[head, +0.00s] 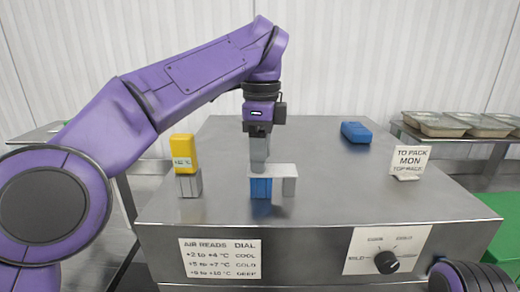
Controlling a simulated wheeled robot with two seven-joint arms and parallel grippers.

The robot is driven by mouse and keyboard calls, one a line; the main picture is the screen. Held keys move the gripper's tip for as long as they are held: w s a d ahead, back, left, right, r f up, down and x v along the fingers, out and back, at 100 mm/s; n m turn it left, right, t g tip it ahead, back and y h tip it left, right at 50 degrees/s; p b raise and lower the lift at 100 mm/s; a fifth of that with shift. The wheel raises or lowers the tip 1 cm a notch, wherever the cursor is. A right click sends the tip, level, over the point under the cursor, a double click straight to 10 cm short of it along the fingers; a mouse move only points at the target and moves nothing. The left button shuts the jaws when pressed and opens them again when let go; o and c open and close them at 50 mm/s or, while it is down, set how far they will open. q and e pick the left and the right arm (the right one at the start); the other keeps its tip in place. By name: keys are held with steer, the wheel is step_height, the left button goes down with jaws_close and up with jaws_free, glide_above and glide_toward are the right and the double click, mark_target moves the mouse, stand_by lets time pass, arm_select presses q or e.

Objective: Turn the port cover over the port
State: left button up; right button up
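A pale flat plate (285,171) sits near the middle of the steel top, and it may be the port cover. A blue block (261,188) shows below its left part and a grey block (289,187) below its right part. I cannot make out a port opening. My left gripper (259,165) points straight down, with its grey fingers at the plate's left part. The fingers overlap in this view, so I cannot tell whether they are apart or grip anything. My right gripper is out of view; only a bit of my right arm shows at the lower right.
A yellow reader (183,151) stands on a metal block (189,184) left of the plate. A blue block (356,132) lies at the back right. A sign (410,160) stands at the right. The front has a black dial (387,262). Trays (437,124) sit far right.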

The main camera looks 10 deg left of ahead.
arm_select(q)
step_height(320, 180, up, 11)
steer(key=p, duration=0.8)
steer(key=shift+w+f, duration=0.1)
steer(key=shift+f, duration=0.1)
